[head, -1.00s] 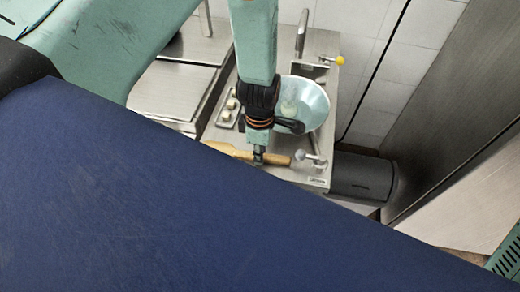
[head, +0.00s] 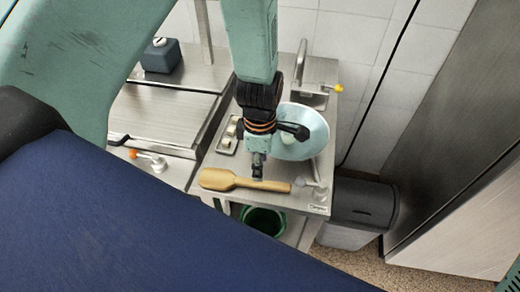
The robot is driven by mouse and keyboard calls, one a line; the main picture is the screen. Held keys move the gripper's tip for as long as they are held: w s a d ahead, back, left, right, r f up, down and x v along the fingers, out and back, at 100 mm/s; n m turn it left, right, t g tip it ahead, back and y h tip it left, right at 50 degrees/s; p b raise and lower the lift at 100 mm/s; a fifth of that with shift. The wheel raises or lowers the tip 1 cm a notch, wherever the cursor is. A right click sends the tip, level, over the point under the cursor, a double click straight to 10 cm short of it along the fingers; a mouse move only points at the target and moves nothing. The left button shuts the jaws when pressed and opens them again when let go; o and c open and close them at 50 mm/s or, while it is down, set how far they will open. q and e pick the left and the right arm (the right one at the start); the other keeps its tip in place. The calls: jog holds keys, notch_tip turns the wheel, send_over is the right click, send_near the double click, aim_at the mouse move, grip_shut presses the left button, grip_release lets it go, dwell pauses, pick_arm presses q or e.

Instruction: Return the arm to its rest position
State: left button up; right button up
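My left arm reaches in from the upper left, and its gripper (head: 257,172) points down over the steel counter. The gripper is seen nearly edge-on, so its finger opening cannot be told. A wooden paddle-like utensil (head: 218,180) lies on the counter at the gripper's tip, its handle extending right. The fingertips overlap the start of the handle in the picture; whether they touch it cannot be told. My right gripper is not in view.
A pale blue bowl (head: 312,135) stands right behind the gripper. A tap with a yellow knob (head: 338,88) is at the back. A dark box (head: 160,56) sits at upper left. A green bin (head: 262,221) is below the counter, and a dark-lidded bin (head: 362,204) stands right.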

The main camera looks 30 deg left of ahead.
pick_arm(q)
notch_tip(320, 180, up, 5)
jog(key=shift+f, duration=0.1)
dwell(0.3)
jog(key=s+a+f+m, duration=0.1)
jog(key=s+f+m, duration=0.7)
jog(key=s+m, duration=0.35)
jog(key=s+a+f+m, duration=0.2)
jog(key=s+f+m, duration=0.6)
jog(key=s+m, duration=0.3)
notch_tip(320, 180, down, 16)
jog(key=n+b, duration=0.1)
jog(key=b, duration=1.6)
jog(key=shift+s+d+f, duration=0.2)
jog(key=shift+s+f, duration=0.05)
jog(key=shift+s, duration=0.05)
